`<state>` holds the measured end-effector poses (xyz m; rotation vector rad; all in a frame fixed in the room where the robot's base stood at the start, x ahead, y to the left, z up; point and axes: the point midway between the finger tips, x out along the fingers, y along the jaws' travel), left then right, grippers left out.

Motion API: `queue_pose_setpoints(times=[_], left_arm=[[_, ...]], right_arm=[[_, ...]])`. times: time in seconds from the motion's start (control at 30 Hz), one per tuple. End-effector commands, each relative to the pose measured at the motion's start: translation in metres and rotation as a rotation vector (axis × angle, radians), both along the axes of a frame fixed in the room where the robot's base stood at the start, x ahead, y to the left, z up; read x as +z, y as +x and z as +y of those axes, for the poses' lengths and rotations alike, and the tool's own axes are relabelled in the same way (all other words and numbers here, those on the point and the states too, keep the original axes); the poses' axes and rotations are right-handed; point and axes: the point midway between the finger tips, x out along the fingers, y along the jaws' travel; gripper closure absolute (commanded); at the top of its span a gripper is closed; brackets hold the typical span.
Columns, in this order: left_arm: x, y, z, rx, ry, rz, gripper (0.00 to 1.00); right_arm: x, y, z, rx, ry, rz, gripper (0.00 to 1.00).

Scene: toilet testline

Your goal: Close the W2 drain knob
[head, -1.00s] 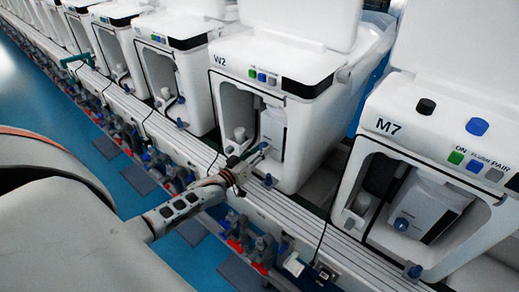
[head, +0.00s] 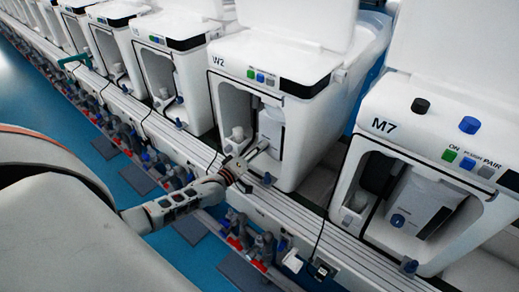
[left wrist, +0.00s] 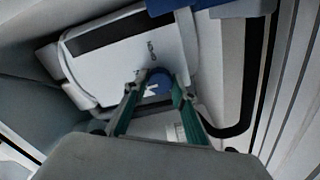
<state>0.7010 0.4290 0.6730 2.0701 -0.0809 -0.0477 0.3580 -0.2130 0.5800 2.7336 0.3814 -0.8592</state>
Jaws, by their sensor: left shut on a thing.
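The W2 unit (head: 262,60) is a white toilet test station with an open front bay. My left gripper (head: 259,150) reaches into that bay from the left, at a pale inner box (head: 272,132). In the left wrist view the drain knob (left wrist: 157,86) is a round blue piece with a white mark on the box face. The two green-edged fingers (left wrist: 160,92) of my left gripper are around the knob, shut on it. In the head view the fingers hide the knob. My right gripper is in neither view.
The M7 unit (head: 440,140) stands to the right with its own blue knob (head: 397,220). A second blue knob (head: 267,178) sits at W2's lower front edge. A pale rail (head: 295,222) runs along the units. More white units continue to the upper left.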

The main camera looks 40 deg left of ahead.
Motion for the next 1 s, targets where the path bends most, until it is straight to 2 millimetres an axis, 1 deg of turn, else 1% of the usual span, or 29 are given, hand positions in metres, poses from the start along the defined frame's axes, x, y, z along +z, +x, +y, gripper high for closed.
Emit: queue_pose_setpoints(times=[0.2,0.6,0.63,0.7,1.0], left_arm=[[-0.0006,-0.0004,0.0002,0.0,-0.04,0.004,0.96],[-0.0006,-0.0004,0.0001,0.0,-0.047,0.005,0.96],[-0.0006,-0.0004,0.0001,0.0,-0.047,0.005,0.72],[-0.0006,-0.0004,0.0001,0.0,-0.046,0.004,0.57],[-0.0003,-0.0003,-0.0001,0.0,-0.045,0.004,0.57]], right_arm=[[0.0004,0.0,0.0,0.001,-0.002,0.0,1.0],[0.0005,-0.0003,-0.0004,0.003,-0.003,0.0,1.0],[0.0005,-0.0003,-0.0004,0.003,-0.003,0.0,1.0],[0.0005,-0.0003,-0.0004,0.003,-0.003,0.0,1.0],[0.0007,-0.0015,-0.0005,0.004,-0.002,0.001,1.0]])
